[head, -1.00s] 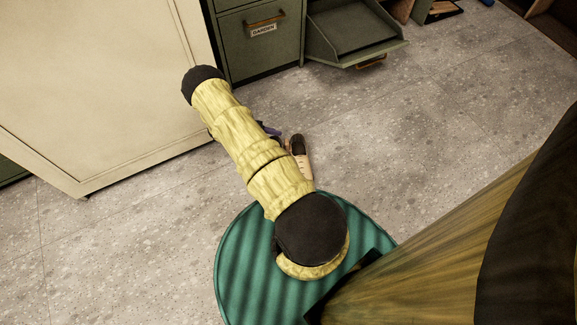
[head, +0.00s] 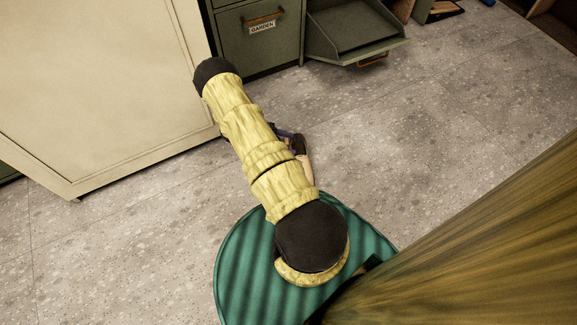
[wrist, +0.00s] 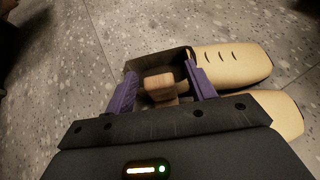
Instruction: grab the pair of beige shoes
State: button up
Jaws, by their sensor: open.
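The pair of beige shoes lies on the floor. In the wrist view the nearer-to-centre shoe (wrist: 232,64) has a pale toe with short dark slits and a dark back part around a light brown piece. The other shoe (wrist: 281,112) lies beside it, partly hidden by my gripper's body. My gripper (wrist: 160,73) is open, its two purple fingers apart over the dark back part of the first shoe. I cannot tell whether they touch it. In the head view a bit of one shoe (head: 307,168) shows beside my arm, which hides the rest.
A green cabinet with a drawer labelled GARDEN (head: 262,38) stands at the back, with an open green drawer (head: 352,35) to its right. A large cream panel (head: 95,85) stands at the left. The speckled floor (head: 430,130) at right is clear.

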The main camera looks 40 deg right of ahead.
grip_shut()
jog(key=shift+r, duration=0.1)
dwell(0.4)
notch_tip(320, 180, up, 10)
jog(key=p, duration=0.7)
